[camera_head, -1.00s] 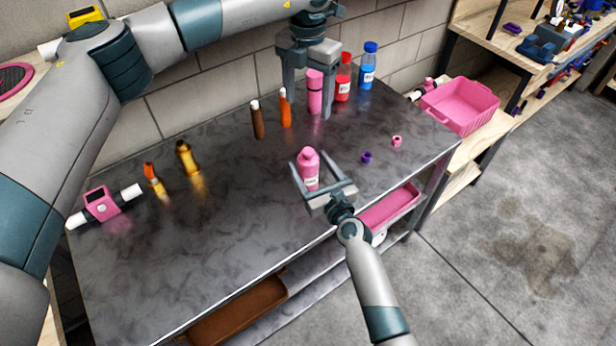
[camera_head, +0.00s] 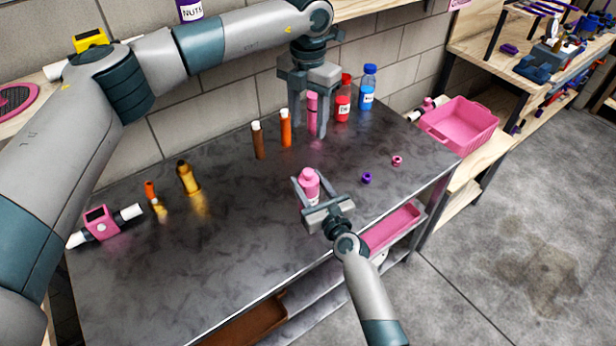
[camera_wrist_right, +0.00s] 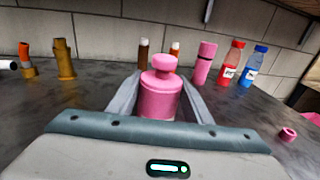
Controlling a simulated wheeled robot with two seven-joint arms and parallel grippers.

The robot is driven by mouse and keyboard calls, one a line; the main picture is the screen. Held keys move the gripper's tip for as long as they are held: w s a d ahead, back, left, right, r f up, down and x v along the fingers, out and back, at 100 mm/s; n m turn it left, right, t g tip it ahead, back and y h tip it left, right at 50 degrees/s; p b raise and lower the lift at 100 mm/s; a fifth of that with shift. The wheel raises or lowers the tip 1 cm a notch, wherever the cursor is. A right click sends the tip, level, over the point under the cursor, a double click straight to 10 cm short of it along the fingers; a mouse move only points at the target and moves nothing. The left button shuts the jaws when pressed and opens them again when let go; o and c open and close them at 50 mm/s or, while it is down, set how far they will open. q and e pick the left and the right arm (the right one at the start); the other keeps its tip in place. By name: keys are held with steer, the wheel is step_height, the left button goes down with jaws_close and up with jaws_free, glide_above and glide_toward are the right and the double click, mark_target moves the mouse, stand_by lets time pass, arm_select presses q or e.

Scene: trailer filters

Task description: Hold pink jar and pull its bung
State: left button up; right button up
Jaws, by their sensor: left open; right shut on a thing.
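The pink jar (camera_head: 310,188) stands upright near the front edge of the dark table, with a pink bung (camera_wrist_right: 164,62) in its top. My right gripper (camera_head: 310,178) comes from the front edge and is shut on the jar's body, one finger on each side. In the right wrist view the jar (camera_wrist_right: 158,98) is between the fingers, its bung clear above them. The jar's base is hidden there. My left gripper (camera_head: 309,130) is open, pointing down farther back, in front of or around a tall pink bottle (camera_head: 312,112); which, I cannot tell.
Red (camera_head: 343,100) and blue (camera_head: 367,88) bottles stand at the back right. Orange (camera_head: 285,128) and brown (camera_head: 257,140) tubes stand left of the left gripper. A purple ring (camera_head: 366,178) and a pink ring (camera_head: 397,161) lie right of the jar.

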mark_target(307, 172)
arm_select(q)
step_height(307, 172, down, 3)
steer(key=m, duration=1.1)
steer(key=shift+a+f+m, duration=0.1)
steer(key=shift+f+m, duration=0.1)
steer(key=shift+m, duration=0.2)
steer(key=shift+f, duration=0.15)
steer(key=shift+f, duration=5.9)
jaws_close()
steer(key=shift+r, duration=0.8)
